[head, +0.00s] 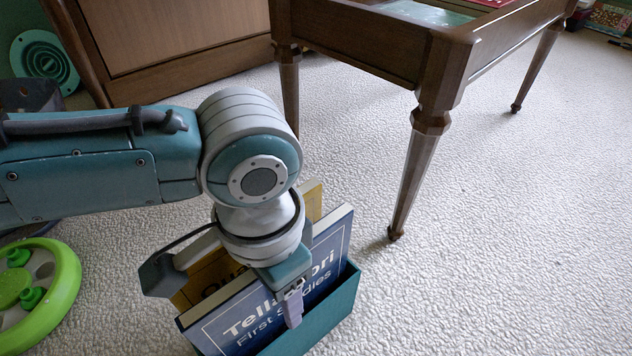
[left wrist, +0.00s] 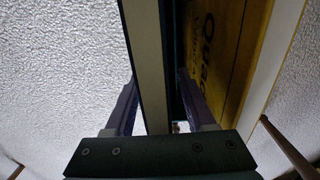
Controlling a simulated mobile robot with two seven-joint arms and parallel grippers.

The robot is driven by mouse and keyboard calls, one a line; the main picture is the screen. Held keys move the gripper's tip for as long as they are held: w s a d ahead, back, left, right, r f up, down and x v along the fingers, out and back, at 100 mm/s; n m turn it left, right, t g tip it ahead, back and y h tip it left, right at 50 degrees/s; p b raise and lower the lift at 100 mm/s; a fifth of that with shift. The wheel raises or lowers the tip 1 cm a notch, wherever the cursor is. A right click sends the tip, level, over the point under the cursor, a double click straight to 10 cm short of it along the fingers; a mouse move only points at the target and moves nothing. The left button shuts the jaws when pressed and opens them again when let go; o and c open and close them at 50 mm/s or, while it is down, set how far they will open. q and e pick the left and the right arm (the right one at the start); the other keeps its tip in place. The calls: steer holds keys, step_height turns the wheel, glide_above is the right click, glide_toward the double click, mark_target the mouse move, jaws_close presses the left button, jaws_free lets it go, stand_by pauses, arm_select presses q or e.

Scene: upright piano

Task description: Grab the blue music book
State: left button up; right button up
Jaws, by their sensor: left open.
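The blue music book (head: 325,262), with white lettering, stands upright and slanted across the view in a teal holder (head: 335,318). A yellow book (head: 200,278) stands behind it. My left gripper (head: 288,298) points down over the blue book's top edge, with one pale finger in front of the cover; the other finger is hidden in the head view. In the left wrist view, the blue book's cream page edge (left wrist: 148,60) runs between the two open fingers of my left gripper (left wrist: 158,108). The yellow book (left wrist: 213,50) lies just outside the right finger. My right gripper is not in view.
A wooden bench (head: 440,80) stands behind and to the right, its near leg close to the holder. A green round object (head: 40,290) lies at the left. A wooden cabinet (head: 170,45) is at the back. Carpet on the right is clear.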

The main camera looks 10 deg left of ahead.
arm_select(q)
steer(key=shift+r, duration=0.1)
steer(key=shift+c, duration=0.2)
jaws_close()
stand_by(1.0)
